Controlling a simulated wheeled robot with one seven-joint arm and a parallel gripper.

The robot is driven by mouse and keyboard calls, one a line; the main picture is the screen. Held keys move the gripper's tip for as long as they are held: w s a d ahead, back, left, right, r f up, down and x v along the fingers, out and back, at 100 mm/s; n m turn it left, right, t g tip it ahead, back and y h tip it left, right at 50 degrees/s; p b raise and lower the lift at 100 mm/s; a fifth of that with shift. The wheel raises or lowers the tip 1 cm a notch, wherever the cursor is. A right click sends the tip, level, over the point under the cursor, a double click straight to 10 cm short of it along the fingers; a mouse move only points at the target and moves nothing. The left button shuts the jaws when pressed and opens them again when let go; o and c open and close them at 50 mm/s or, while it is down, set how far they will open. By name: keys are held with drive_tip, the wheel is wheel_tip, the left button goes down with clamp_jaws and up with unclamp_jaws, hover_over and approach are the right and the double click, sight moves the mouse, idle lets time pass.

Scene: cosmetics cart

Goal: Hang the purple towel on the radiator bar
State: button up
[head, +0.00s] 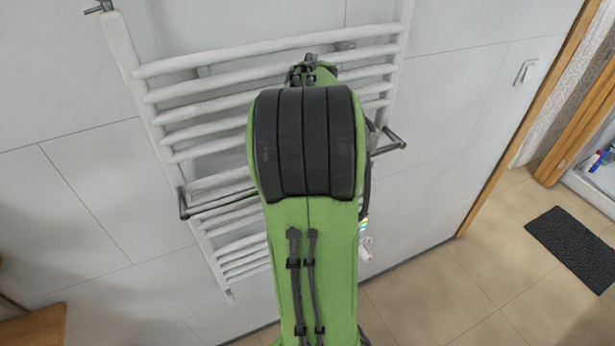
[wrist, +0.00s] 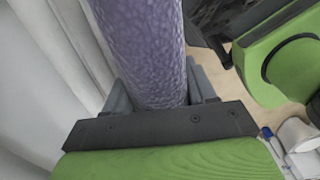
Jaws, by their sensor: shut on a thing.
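The purple towel (wrist: 143,50) fills the upper middle of the wrist view as a thick textured roll. My gripper (wrist: 158,98) is shut on it, with a grey finger on each side. The white radiator (head: 185,70) is on the wall in the head view. A grey metal bar (head: 183,205) sticks out from its front, and its right end shows beyond my arm. My green arm hides the bar's middle, my gripper and the towel in the head view. White radiator tubes (wrist: 75,35) run close to the left of the towel in the wrist view; I cannot tell whether they touch.
A dark mat (head: 572,245) lies on the tiled floor at right, near a wooden door frame (head: 530,120). A wooden surface (head: 35,328) shows at the lower left. Blurred white and blue items (wrist: 290,140) are at the wrist view's lower right.

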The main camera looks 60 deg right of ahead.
drive_tip(key=o, duration=1.2)
wheel_tip(320, 180, up, 16)
drive_tip(key=p, duration=0.6)
drive_tip(key=shift+f, duration=0.1)
drive_tip(key=w+a+m+t, duration=0.2)
drive_tip(key=w+a+m, duration=0.1)
drive_tip(key=a, duration=0.9)
drive_tip(key=s+a+f+m+t, duration=0.1)
drive_tip(key=s+a+f+m, duration=0.1)
drive_tip(key=s+a+m, duration=0.2)
drive_tip(key=s+a+f+m+t, duration=0.2)
drive_tip(key=s+a+f+m, duration=0.1)
drive_tip(key=a, duration=0.8)
drive_tip(key=shift+s+m+t, duration=0.3)
drive_tip(key=shift+s+m, duration=0.2)
drive_tip(key=shift+m, duration=0.4)
